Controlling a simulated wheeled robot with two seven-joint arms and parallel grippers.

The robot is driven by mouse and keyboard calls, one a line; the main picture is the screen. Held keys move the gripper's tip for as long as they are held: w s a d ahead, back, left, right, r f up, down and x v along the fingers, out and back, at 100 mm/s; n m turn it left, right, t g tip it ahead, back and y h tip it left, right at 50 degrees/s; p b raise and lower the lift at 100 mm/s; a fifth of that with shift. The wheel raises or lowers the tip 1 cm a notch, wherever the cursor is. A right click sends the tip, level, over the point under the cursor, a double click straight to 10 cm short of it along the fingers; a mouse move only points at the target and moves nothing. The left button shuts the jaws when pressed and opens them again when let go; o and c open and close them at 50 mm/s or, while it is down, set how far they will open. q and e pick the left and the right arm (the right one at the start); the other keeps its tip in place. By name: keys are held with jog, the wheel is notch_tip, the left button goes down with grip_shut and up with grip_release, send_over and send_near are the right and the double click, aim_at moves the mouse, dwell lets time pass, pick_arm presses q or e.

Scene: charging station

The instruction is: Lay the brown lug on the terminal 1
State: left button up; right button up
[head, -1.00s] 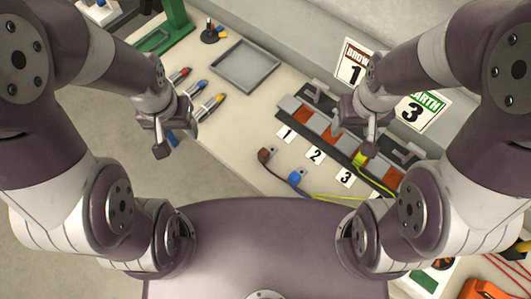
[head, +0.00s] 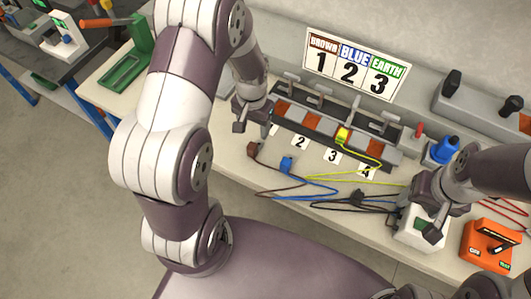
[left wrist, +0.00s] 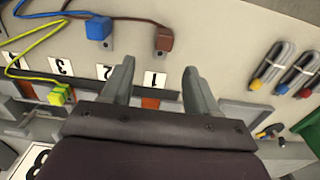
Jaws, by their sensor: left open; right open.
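The brown lug (head: 253,149) lies on the bench in front of the terminal block, at the end of its brown wire. It also shows in the left wrist view (left wrist: 164,38). Terminal 1 (head: 283,108) is the leftmost orange pad of the block in the head view, by the label 1 (left wrist: 155,79). My left gripper (head: 254,116) is open and empty, above the bench beside terminal 1. In the left wrist view the lug lies beyond its fingertips (left wrist: 158,66). My right gripper (head: 432,216) is open and empty at the right, above a white device.
The blue lug (head: 287,164) lies right of the brown one. A yellow-green lug (head: 343,135) is at terminal 3. Loose wires cross the bench front. Levers (head: 322,92) stand behind the pads. An orange device (head: 490,246) is at right.

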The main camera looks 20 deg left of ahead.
aim_at(252, 145)
pick_arm(q)
jog(key=f, duration=0.5)
jog(key=shift+w+a+f, duration=0.15)
jog(key=shift+w+a, duration=0.05)
jog(key=shift+s+f, duration=0.15)
jog(key=shift+f, duration=0.2)
jog(key=f, duration=0.1)
jog(key=f+p, duration=0.1)
jog(key=f, duration=0.2)
jog(key=shift+s+a+f, duration=0.1)
jog(key=shift+s, duration=0.15)
jog(key=shift+w+f, duration=0.15)
jog(key=shift+f, duration=0.15)
jog(key=shift+r, duration=0.1)
jog(key=c, duration=1)
